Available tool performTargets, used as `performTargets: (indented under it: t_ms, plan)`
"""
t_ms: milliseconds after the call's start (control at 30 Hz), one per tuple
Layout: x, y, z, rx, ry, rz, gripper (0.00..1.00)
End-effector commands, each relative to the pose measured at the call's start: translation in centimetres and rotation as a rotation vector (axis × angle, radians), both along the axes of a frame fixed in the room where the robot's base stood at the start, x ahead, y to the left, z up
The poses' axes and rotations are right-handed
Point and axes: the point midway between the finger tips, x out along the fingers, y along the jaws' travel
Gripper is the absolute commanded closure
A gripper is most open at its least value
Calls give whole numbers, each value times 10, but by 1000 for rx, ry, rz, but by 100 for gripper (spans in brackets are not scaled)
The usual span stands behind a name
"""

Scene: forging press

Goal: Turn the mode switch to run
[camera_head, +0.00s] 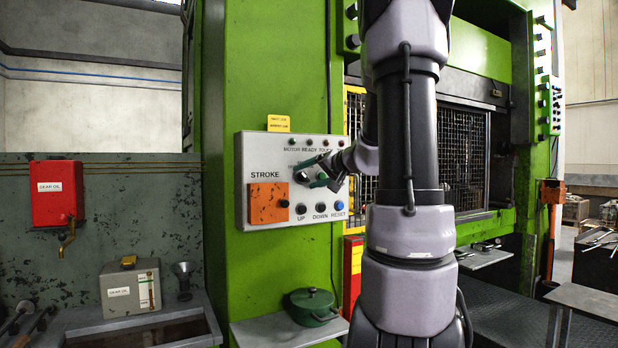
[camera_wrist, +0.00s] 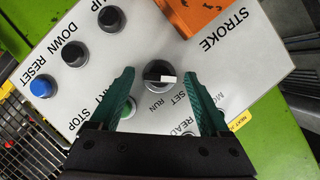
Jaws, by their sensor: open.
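The mode switch (camera_wrist: 160,74) is a round black knob with a white pointer bar on the grey press panel (camera_head: 262,150). In the wrist view its pointer lies to the right, nearer the SET side than the RUN label (camera_wrist: 156,108), which sits below the knob. My gripper (camera_wrist: 158,72) is open, with its green fingertips on either side of the knob and a gap visible on both sides. Whether the fingertips touch the panel cannot be told. In the head view my gripper (camera_head: 314,171) is at the panel and hides part of the switch area.
A green button (camera_wrist: 127,108) sits close by my left finger. UP, DOWN and blue RESET (camera_wrist: 42,88) buttons lie beyond it. An orange plate (camera_wrist: 190,14) labelled STROKE is near the switch. A shelf with a green pot (camera_head: 313,306) is below the panel.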

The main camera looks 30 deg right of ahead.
Motion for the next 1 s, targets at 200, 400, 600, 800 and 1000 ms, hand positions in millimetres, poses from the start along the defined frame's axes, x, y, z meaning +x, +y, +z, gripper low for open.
performTargets:
  t_ms: [200,400,600,800,1000]
  plan:
    - [0,0,0,0,0,0,85]
    - [0,0,0,4,1,0,100]
    - [0,0,-1,52,3,1,100]
    - [0,0,-2,171,7,1,100]
    - [0,-1,-3,348,14,1,100]
